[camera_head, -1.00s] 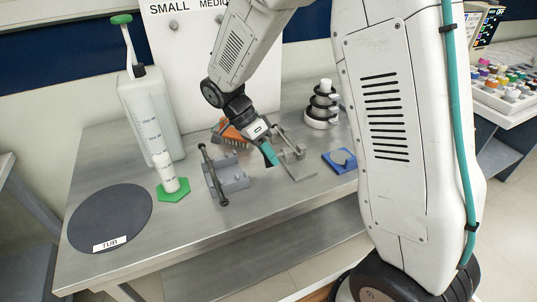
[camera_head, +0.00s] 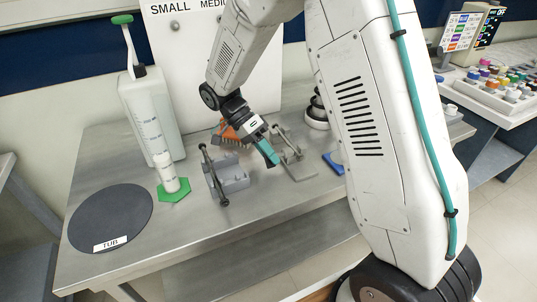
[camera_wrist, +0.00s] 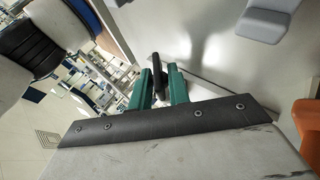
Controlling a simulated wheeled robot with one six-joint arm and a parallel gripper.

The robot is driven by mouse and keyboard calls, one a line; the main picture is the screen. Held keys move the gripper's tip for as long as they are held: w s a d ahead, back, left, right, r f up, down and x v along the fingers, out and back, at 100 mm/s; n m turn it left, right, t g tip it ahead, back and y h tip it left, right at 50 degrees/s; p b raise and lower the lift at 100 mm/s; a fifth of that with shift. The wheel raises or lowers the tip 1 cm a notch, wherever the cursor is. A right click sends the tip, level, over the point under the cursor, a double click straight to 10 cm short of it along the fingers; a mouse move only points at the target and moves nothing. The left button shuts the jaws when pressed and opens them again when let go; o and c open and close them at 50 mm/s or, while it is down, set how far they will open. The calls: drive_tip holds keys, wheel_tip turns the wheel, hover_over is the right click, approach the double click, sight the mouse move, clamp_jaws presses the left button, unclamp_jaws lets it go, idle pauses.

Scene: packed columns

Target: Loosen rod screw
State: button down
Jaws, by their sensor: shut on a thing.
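My gripper (camera_head: 271,161) points down over the steel table, close to the left side of a grey metal stand with a flat base (camera_head: 298,172). In the wrist view its green fingers (camera_wrist: 158,83) are shut on a dark rod-like piece (camera_wrist: 157,66), whose end shows between and beyond the tips. I cannot tell whether this piece joins the stand. A grey block clamp (camera_head: 232,179) stands left of my gripper, with a long dark rod (camera_head: 210,170) along its left side, apart from my fingers. The contact itself is too small to see in the head view.
An orange rack (camera_head: 228,132) stands behind my gripper. A white bottle (camera_head: 150,115), a cylinder on a green hexagonal base (camera_head: 173,196) and the dark tub disc (camera_head: 108,215) are left.

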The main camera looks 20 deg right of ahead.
drive_tip(key=c, duration=1.4)
unclamp_jaws()
drive_tip(key=shift+o, duration=0.2)
drive_tip(key=shift+w+r, duration=0.1)
drive_tip(key=v, duration=0.7)
drive_tip(key=shift+w+a+r, duration=0.15)
drive_tip(key=shift+a+r, duration=0.05)
